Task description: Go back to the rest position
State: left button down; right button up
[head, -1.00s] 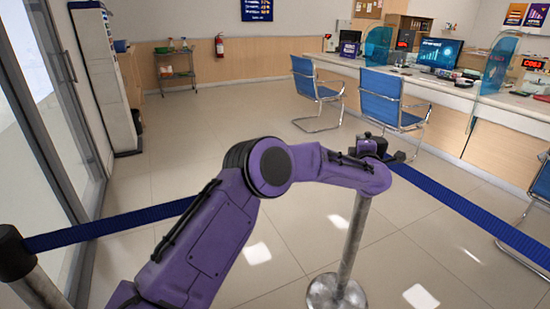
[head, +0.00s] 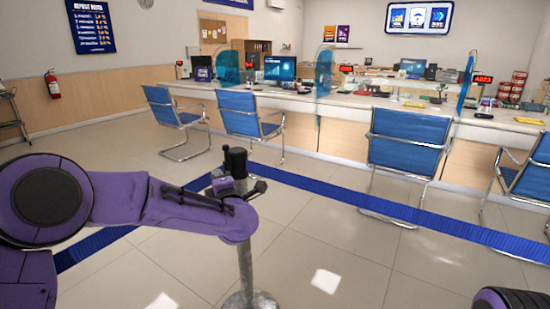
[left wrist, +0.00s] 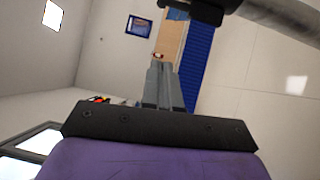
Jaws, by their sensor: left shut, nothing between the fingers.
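My purple left arm comes in from the left in the head view and reaches toward a stanchion post. My left gripper (head: 260,188) is at its far end, small and partly hidden, close to the post's dark top. In the left wrist view the grey fingers of my left gripper (left wrist: 162,75) lie together with nothing between them. A bit of my right arm shows at the bottom right corner of the head view. My right gripper is out of view.
The steel stanchion post (head: 246,262) stands right by my left arm's end; whether they touch is unclear. Its blue belt (head: 380,210) crosses the view. Beyond are blue chairs (head: 407,140) and the teller counter (head: 345,108). Tiled floor lies open in front.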

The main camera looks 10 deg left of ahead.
pick_arm(q)
jog(key=s+d+f+m+g+h+p, duration=0.1)
jog(key=s+f+m+h, duration=0.1)
jog(key=s+f+m, duration=0.5)
jog(key=s+d+f+m+g+h, duration=0.1)
jog(key=s+f+m+h, duration=0.15)
jog(key=f, duration=0.75)
jog(key=s+d+f+m+g+h+p, duration=0.1)
jog(key=s+f+m+g+h, duration=0.2)
jog(key=f, duration=0.6)
jog(key=s+a+f+m+g, duration=0.1)
jog(key=s+f, duration=0.3)
jog(key=s, duration=0.7)
jog(key=s+a+f+m+g+p, duration=0.1)
jog(key=s+f, duration=0.4)
jog(key=s, duration=0.6)
jog(key=s+a+f+m+g+p, duration=0.1)
jog(key=s+f+m+g, duration=0.3)
jog(key=s, duration=0.7)
jog(key=shift+a+f+g, duration=0.55)
jog(key=shift+a+g, duration=0.05)
jog(key=shift+a, duration=0.05)
jog(key=shift+m, duration=0.25)
